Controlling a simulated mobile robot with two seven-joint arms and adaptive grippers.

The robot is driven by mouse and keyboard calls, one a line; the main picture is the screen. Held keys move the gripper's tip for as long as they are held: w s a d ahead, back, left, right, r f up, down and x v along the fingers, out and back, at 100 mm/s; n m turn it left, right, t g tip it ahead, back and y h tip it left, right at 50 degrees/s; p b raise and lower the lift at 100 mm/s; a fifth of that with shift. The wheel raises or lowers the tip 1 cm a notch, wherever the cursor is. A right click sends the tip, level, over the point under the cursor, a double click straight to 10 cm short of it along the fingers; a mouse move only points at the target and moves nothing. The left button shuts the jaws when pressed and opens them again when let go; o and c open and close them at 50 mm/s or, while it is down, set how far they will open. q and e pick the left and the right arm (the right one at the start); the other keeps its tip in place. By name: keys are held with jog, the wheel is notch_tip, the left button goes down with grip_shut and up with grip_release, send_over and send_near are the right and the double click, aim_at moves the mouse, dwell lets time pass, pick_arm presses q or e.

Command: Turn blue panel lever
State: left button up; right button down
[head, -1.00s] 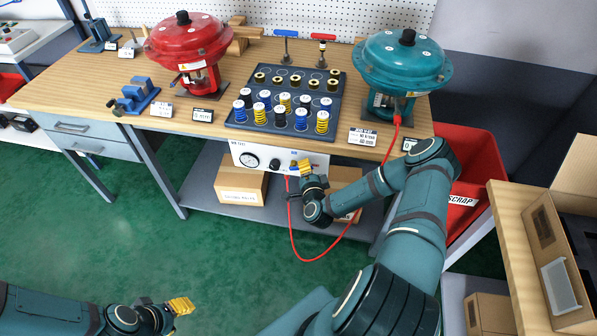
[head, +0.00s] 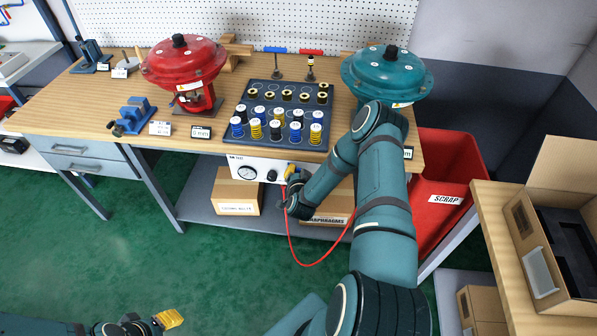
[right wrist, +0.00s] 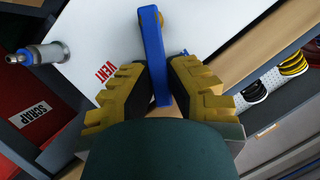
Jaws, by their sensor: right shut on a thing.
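The white panel (head: 255,171) with a round gauge and a dark knob hangs under the front edge of the workbench. Its blue lever (right wrist: 153,45) shows clearly in the right wrist view, beside the red word VENT. My right gripper (head: 291,171) is at the right end of the panel. In the right wrist view its yellow fingers (right wrist: 157,75) are shut on the lever, one on each side. In the head view the gripper mostly hides the lever. My left gripper (head: 168,319) is low at the left, away from the bench; its finger gap cannot be made out.
A red hose (head: 292,240) hangs in a loop below the panel. Cardboard boxes (head: 237,190) stand on the shelf beneath. A red scrap bin (head: 447,180) is at the right. The bench bears a red actuator (head: 184,62), a teal actuator (head: 388,73) and a spring tray (head: 262,97).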

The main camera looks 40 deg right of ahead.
jog(key=shift+w+a+r+n+g+h, duration=0.25)
jog(key=shift+w+n+g, duration=0.1)
jog(key=shift+n, duration=0.25)
jog(key=shift+w+a+r+n+g+h, duration=0.15)
jog(key=shift+w+a+r+n+g, duration=0.15)
jog(key=shift+n, duration=0.3)
jog(key=shift+w+a+f+n+g+h, duration=0.15)
jog(key=shift+w+n+g+h, duration=0.15)
jog(key=shift+n, duration=0.25)
jog(key=shift+w+a+r+n+g+h, duration=0.1)
jog(key=shift+w+a+n+g+h, duration=0.1)
jog(key=shift+n+g, duration=0.25)
jog(key=shift+s+f, duration=0.1)
jog(key=c, duration=0.9)
grip_release()
jog(key=shift+c, duration=0.2)
jog(key=v, duration=1.2)
